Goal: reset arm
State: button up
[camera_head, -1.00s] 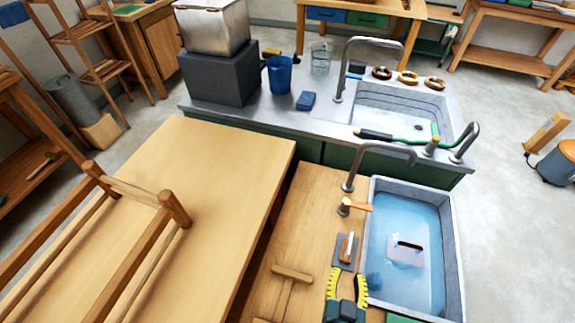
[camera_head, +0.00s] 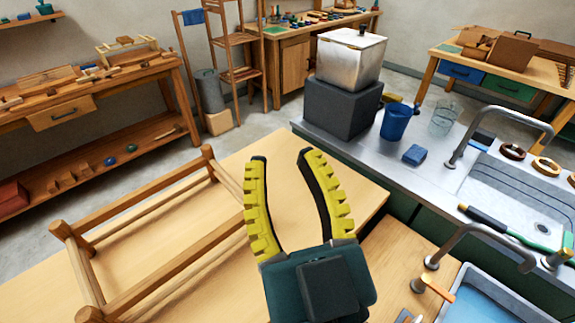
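My gripper (camera_head: 281,158) is in the lower middle of the head view, with its two yellow and black fingers pointing up and spread apart. Nothing shows between the fingers. It appears in front of the light wooden table (camera_head: 350,190), to the right of a wooden frame (camera_head: 150,265) with rails and round-ended posts. Its height above the table cannot be told. Most of my arm is out of view below.
A metal counter (camera_head: 390,165) at the right holds a dark block (camera_head: 340,108) with a metal box (camera_head: 349,60) on it, a blue cup (camera_head: 396,122) and a sink. A water-filled basin (camera_head: 490,300) is at the lower right.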

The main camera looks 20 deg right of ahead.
notch_tip(320, 180, up, 36)
jog(key=p, duration=3.5)
jog(key=shift+p, duration=0.4)
jog(key=shift+f, duration=0.1)
